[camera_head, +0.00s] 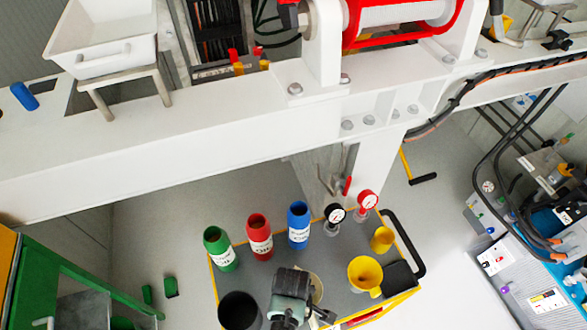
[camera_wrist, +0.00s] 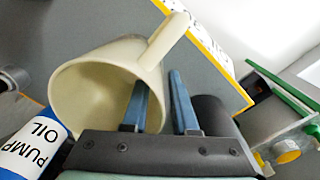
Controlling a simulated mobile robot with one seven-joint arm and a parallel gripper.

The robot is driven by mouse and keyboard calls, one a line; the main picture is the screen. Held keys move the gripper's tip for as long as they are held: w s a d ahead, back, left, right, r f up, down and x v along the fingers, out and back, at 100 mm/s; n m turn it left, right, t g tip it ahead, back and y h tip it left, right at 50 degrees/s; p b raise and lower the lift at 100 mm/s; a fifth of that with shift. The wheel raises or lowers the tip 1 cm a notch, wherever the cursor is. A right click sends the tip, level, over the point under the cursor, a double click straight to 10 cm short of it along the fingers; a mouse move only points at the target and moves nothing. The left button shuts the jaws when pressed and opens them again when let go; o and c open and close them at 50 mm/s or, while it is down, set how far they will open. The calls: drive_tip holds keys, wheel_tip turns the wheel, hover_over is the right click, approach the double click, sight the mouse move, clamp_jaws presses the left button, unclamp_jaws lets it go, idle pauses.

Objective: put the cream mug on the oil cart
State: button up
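The cream mug (camera_wrist: 95,68) fills the left of the wrist view, its mouth facing my camera and its handle toward the top. In the head view only a cream sliver of the mug (camera_head: 317,288) shows beside my gripper. My gripper (camera_wrist: 157,85) has its fingers apart, one over the mug's mouth and one outside its wall, with the rim between them. The oil cart (camera_head: 340,262) has a grey top with yellow edges. The mug is over this top, apparently on it; its base is hidden. In the head view my gripper (camera_head: 290,300) is above the cart's front part.
Green (camera_head: 220,248), red (camera_head: 259,237) and blue (camera_head: 299,226) bottles stand along the cart's back. Two gauges (camera_head: 335,214), a yellow funnel-like vessel (camera_head: 365,274) and a smaller yellow cup (camera_head: 382,239) are to the right. A black cylinder (camera_head: 240,311) stands left of my gripper. A white beam crosses above.

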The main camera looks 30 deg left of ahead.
wheel_tip(320, 180, up, 12)
drive_tip(key=p, duration=0.3)
drive_tip(key=w+a+r+m+t+y, duration=0.15)
drive_tip(key=w+r+m+t, duration=0.5)
drive_tip(key=w+r, duration=1.1)
drive_tip(key=w+d+r+m+t+y, duration=0.1)
drive_tip(key=w+r+t, duration=0.2)
drive_tip(key=r, duration=0.5)
drive_tip(key=w+d+r+m+t, duration=0.15)
drive_tip(key=r+t, duration=0.25)
drive_tip(key=r, duration=0.4)
drive_tip(key=s+d+r+m+t, duration=0.1)
drive_tip(key=d+r+m+t, duration=0.2)
drive_tip(key=r, duration=0.9)
drive_tip(key=s+d+r+m+t, duration=0.15)
drive_tip(key=d+r+t, duration=0.3)
drive_tip(key=r, duration=0.75)
drive_tip(key=s+d+r+m+t+h, duration=0.1)
drive_tip(key=s+r+m+t, duration=0.1)
drive_tip(key=s+r, duration=0.3)
drive_tip(key=s+d+r+m+t+h, duration=0.1)
drive_tip(key=s+r+t, duration=0.3)
drive_tip(key=r, duration=0.6)
drive_tip(key=shift+s+d+m, duration=0.55)
drive_tip(key=shift+s+d, duration=0.1)
drive_tip(key=shift+s, duration=0.2)
